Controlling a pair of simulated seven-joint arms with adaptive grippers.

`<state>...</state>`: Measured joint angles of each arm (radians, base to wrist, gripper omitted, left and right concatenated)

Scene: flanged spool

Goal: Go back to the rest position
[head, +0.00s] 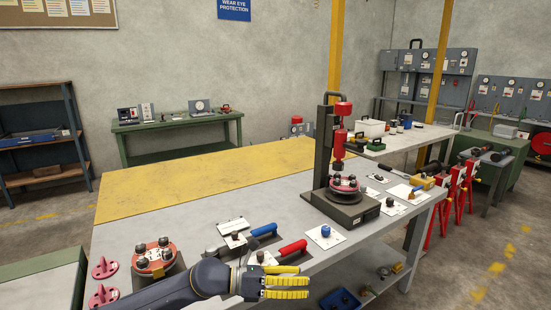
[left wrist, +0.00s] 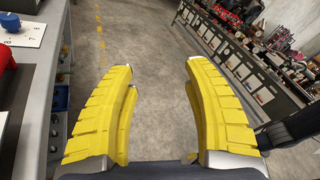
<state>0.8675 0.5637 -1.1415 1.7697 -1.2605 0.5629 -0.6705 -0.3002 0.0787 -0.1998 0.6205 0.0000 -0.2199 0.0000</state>
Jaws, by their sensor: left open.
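My left gripper (head: 300,287) has yellow ribbed fingers and stretches to the right at the front of the workbench (head: 230,201), by its front edge. In the left wrist view the fingers of this gripper (left wrist: 160,78) are spread wide with nothing between them, and concrete floor shows beyond. A red flanged piece with dark knobs (head: 155,256) sits on a dark base at the bench's left, behind my left forearm. Another red flanged piece (head: 344,184) sits under the press (head: 322,150). My right gripper does not show in either view.
Tools with a blue handle (head: 264,230) and a red handle (head: 292,249) lie just behind my left gripper. Pink flanged parts (head: 104,268) lie at the left. A lower shelf (head: 366,283) holds a blue bin (head: 340,300). The yellow mat (head: 200,181) is clear.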

